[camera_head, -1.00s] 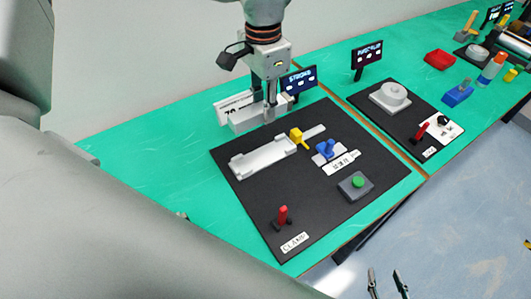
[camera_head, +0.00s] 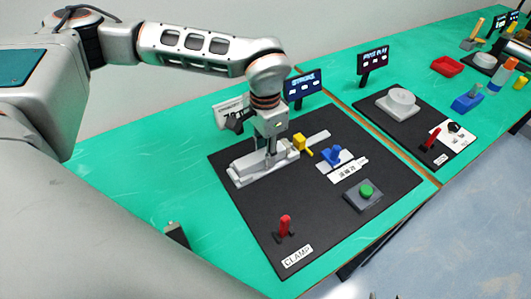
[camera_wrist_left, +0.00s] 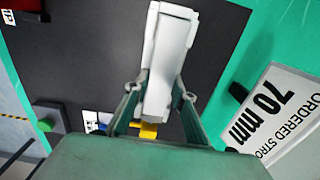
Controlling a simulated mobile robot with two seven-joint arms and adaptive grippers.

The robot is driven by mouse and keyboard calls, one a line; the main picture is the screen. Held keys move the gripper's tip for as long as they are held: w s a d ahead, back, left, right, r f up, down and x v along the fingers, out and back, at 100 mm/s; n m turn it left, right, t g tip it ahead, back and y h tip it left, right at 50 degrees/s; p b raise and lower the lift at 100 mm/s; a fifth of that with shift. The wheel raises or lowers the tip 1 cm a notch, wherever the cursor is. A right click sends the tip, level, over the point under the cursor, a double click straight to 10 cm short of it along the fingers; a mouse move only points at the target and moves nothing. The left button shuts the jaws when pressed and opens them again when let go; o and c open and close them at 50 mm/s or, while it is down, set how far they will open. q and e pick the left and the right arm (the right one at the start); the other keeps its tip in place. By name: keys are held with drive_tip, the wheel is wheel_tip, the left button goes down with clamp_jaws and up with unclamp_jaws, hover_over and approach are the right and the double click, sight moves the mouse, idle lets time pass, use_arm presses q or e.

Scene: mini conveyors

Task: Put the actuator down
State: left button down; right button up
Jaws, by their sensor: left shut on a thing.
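The actuator (camera_wrist_left: 172,50), a long pale grey block, is between the fingers of my left gripper (camera_head: 270,152) in the head view. The gripper points down and is shut on it. The actuator is at the long pale cradle (camera_head: 240,178) on the black mat, lined up along it. In the wrist view the cradle's rim (camera_wrist_left: 150,35) shows beside the actuator; I cannot tell whether it rests fully on the bottom. The fingers hide part of it. Of my right gripper only faint tips show at the bottom edge of the head view.
On the black mat (camera_head: 225,200) are a yellow part (camera_head: 300,142) at the cradle's end, a blue clamp (camera_head: 331,153), a green button (camera_head: 366,191) and a red lever (camera_head: 285,226). A 70 mm card (camera_wrist_left: 285,115) and a stroke screen (camera_head: 303,85) stand behind.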

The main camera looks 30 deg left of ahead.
use_arm(q)
drive_tip(key=shift+f, duration=0.1)
drive_tip(key=shift+f, duration=0.1)
drive_tip(key=c, duration=1.7)
unclamp_jaws()
wheel_tip(320, 180, up, 12)
drive_tip(key=p, duration=0.3)
